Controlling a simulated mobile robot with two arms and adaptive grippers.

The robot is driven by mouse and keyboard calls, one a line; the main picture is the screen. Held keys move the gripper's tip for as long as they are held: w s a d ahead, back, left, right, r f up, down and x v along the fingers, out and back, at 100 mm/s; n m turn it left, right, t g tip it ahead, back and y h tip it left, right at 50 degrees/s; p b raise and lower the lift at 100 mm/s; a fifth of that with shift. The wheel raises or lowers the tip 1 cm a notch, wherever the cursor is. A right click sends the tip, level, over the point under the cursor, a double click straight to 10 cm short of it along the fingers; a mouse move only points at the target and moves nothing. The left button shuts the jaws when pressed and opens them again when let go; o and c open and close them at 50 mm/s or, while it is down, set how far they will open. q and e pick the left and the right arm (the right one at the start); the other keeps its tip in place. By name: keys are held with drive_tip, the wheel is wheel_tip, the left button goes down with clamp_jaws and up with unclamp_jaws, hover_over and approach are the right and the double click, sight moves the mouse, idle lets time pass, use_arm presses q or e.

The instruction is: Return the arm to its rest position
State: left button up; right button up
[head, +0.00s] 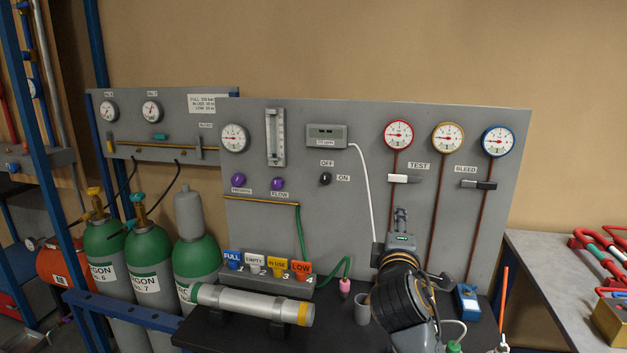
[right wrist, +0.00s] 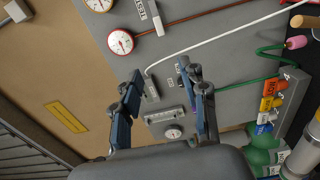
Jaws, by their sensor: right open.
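My right arm (head: 403,290) rises from the bottom of the head view, right of centre, in front of the grey gauge panel (head: 300,200). My right gripper (head: 401,218) is at its upper end, pointing toward the panel. In the right wrist view my right gripper (right wrist: 160,72) has its two fingers spread apart with nothing between them; the panel lies beyond them, turned on its side. My left gripper is not in view.
Green gas cylinders (head: 148,257) stand at the left by a blue frame. A silver tube (head: 252,304) lies on the dark bench, near coloured tags (head: 266,264). A pink-tipped green hose (head: 345,286), a grey cup (head: 363,309) and a blue device (head: 467,301) are close to my arm.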

drive_tip(key=s+d+f+m+g+y, duration=0.1)
drive_tip(key=s+f+m+g, duration=0.1)
drive_tip(key=s+f, duration=0.55)
drive_tip(key=s+d+f+m+g, duration=0.1)
drive_tip(key=s+f+m+g, duration=0.25)
drive_tip(key=f, duration=0.65)
drive_tip(key=s+d+f+m+g+y, duration=0.1)
drive_tip(key=s+f+m+g, duration=0.1)
drive_tip(key=s+f, duration=0.5)
drive_tip(key=s+f+m+g+y, duration=0.1)
drive_tip(key=s+f+m+g, duration=0.35)
drive_tip(key=s, duration=0.75)
drive_tip(key=s+f+m+g+y, duration=0.1)
drive_tip(key=s+f+g, duration=0.1)
drive_tip(key=s+f, duration=0.75)
drive_tip(key=s+f+g, duration=0.1)
drive_tip(key=s+f, duration=0.1)
drive_tip(key=f, duration=0.9)
drive_tip(key=s+f, duration=0.2)
drive_tip(key=f, duration=1)
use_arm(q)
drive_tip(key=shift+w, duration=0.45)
use_arm(e)
drive_tip(key=s+d+f+g, duration=0.1)
drive_tip(key=s+d+f, duration=0.2)
drive_tip(key=s+f, duration=1.4)
drive_tip(key=shift+d+g, duration=0.15)
drive_tip(key=shift+g, duration=0.15)
